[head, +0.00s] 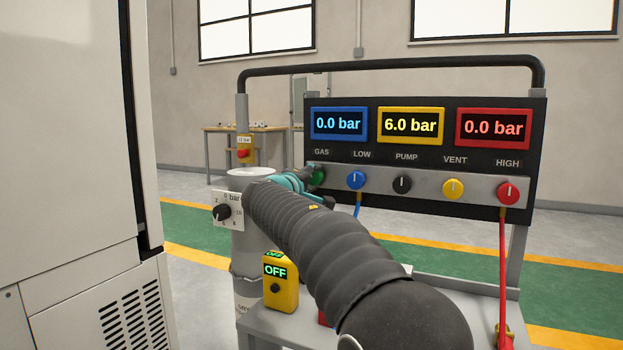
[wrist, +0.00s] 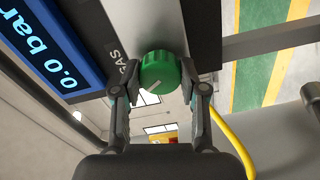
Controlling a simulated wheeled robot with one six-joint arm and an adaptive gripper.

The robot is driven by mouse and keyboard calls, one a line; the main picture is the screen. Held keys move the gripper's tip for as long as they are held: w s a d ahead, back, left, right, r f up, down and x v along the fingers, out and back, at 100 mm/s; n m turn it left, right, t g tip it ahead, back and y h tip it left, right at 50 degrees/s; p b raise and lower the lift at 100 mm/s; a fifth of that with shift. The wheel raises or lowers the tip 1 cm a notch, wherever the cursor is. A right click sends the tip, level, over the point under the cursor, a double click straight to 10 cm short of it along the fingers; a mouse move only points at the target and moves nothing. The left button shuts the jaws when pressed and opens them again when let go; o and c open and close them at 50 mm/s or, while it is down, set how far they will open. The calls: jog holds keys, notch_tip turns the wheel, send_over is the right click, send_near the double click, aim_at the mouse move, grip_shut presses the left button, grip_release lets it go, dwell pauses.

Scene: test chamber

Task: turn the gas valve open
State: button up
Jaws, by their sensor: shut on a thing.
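The green gas valve knob (wrist: 160,72) sits under the GAS label on the panel, with a white mark on its face. In the head view the knob (head: 317,177) is partly hidden by my gripper (head: 303,181). In the wrist view my gripper (wrist: 161,90) is shut on the knob, one finger on each side of it. The blue display (head: 339,125) above it reads 0.0 bar.
The panel also carries a blue LOW knob (head: 356,180), black PUMP knob (head: 402,184), yellow VENT knob (head: 453,188) and red HIGH knob (head: 508,193). A grey cylinder (head: 250,244) and a yellow OFF box (head: 281,285) stand close to my arm. A white cabinet (head: 75,130) is at left.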

jog(key=n+p, duration=0.2)
jog(key=n, duration=0.4)
jog(key=shift+r, duration=0.1)
jog(key=n+p, duration=0.3)
jog(key=n, duration=0.2)
jog(key=shift+n, duration=0.4)
jog(key=o, duration=1.1)
jog(key=shift+o, duration=0.2)
jog(key=shift+a, duration=0.1)
jog(key=v, duration=1.2)
